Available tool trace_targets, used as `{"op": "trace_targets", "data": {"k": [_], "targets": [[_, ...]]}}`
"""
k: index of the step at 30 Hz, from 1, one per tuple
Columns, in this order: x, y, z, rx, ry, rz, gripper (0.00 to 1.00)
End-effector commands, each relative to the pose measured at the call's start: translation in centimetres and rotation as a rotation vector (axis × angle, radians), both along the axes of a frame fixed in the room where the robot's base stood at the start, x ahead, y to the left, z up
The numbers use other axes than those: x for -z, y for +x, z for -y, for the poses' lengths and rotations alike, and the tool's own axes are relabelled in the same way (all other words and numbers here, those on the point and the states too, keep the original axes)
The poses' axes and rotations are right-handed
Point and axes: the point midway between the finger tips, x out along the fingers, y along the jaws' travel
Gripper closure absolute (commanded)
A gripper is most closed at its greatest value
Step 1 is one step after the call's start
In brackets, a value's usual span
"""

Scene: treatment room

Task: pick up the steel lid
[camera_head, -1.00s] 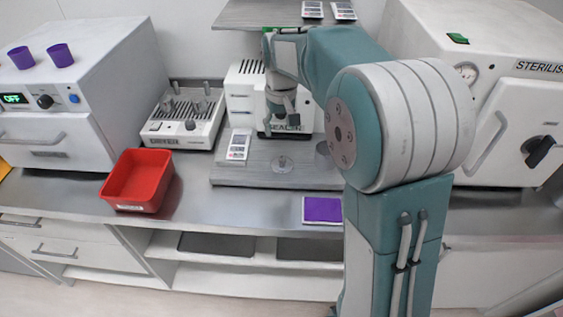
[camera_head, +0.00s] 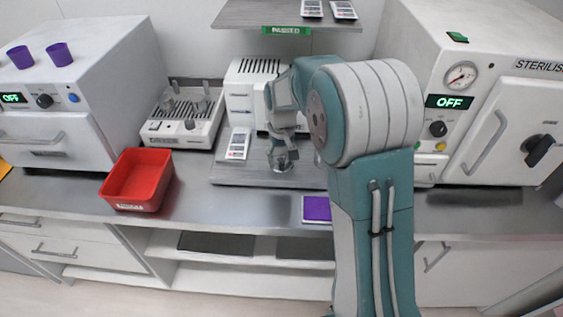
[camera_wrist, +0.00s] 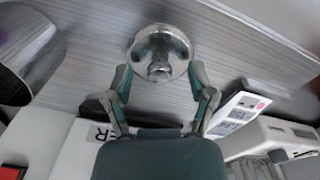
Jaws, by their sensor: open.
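The steel lid (camera_wrist: 160,50) is a small round shiny disc with a knob, lying on the grey wood-grain board. In the wrist view it sits just beyond the fingertips, centred between them. My gripper (camera_wrist: 158,80) is open, with its two fingers apart and nothing between them. In the head view the lid (camera_head: 283,164) lies under my gripper (camera_head: 283,152), which points down over it and partly hides it. I cannot tell the exact gap between fingertips and lid.
A white sealer (camera_head: 240,95) stands behind. A red bin (camera_head: 138,180) is at left, a purple pad (camera_head: 317,209) at front. A shelf (camera_head: 235,14) hangs above; a steriliser (camera_head: 490,60) stands right.

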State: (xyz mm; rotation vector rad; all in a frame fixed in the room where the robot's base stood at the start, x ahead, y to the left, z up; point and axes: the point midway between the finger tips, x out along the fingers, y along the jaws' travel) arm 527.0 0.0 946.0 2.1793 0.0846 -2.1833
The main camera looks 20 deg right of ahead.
Motion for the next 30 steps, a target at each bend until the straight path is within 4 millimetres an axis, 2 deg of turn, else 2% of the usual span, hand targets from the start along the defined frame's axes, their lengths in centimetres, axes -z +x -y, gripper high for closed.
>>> {"op": "trace_targets", "data": {"k": [8,9,11,12,13,14,25,30], "targets": [[0.6,0.0,0.0,0.0,0.0,0.001,0.29],[0.6,0.0,0.0,0.0,0.0,0.001,0.38],[0.6,0.0,0.0,0.0,0.0,0.001,0.64],[0.5,0.0,0.0,0.0,0.0,0.001,0.82],[0.5,0.0,0.0,-0.001,0.0,0.001,0.96],[0.5,0.0,0.0,-0.001,0.0,0.001,1.0],[0.7,0.0,0.0,-0.001,0.0,-0.003,1.0],[-0.3,0.0,0.0,-0.001,0.0,-0.001,1.0]]}}
